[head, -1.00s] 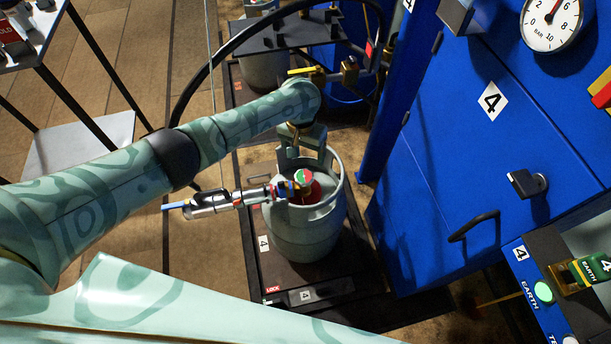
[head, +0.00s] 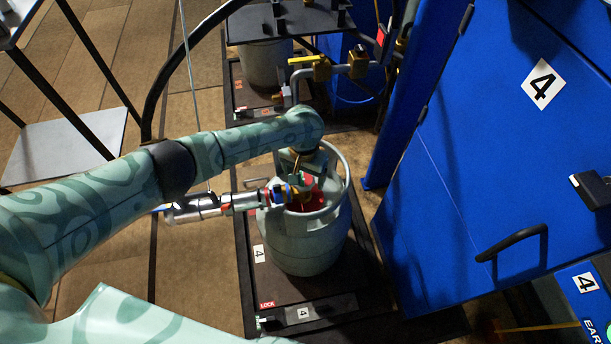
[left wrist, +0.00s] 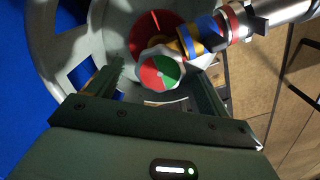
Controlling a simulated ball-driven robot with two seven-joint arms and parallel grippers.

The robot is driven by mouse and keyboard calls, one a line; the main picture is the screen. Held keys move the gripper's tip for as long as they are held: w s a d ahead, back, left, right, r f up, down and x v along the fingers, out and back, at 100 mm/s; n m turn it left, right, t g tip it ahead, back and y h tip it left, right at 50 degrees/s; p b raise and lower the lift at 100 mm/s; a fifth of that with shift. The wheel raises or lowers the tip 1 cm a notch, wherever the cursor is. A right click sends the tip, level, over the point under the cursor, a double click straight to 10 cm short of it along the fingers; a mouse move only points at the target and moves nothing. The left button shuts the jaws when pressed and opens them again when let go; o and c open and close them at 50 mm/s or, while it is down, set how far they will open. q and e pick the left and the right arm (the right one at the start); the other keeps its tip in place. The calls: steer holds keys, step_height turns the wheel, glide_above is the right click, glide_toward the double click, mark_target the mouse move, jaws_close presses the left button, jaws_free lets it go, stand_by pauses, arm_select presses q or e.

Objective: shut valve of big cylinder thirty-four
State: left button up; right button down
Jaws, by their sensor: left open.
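The big grey cylinder (head: 305,245) stands upright on the dark scale marked 4 (head: 277,285), inside its own collar. Its number cannot be read. Its valve handwheel (left wrist: 160,70), with a red and green top, sits on a red base inside the collar in the left wrist view. A hose fitting (head: 228,203) with blue, red and brass rings joins the valve from the left. My left gripper (head: 304,182) is just above the valve in the head view. In the left wrist view its open fingers (left wrist: 162,88) stand to either side of the handwheel's near part. My right gripper is not in view.
The cylinder collar (head: 341,180) rises close around the gripper. A blue cabinet (head: 440,190) with a 4 label and black handle stands to the right. Behind are another cylinder (head: 266,66) on its scale and piping with a yellow-handled valve (head: 316,62).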

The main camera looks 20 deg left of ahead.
arm_select(q)
steer(key=shift+f, duration=0.2)
steer(key=c, duration=1)
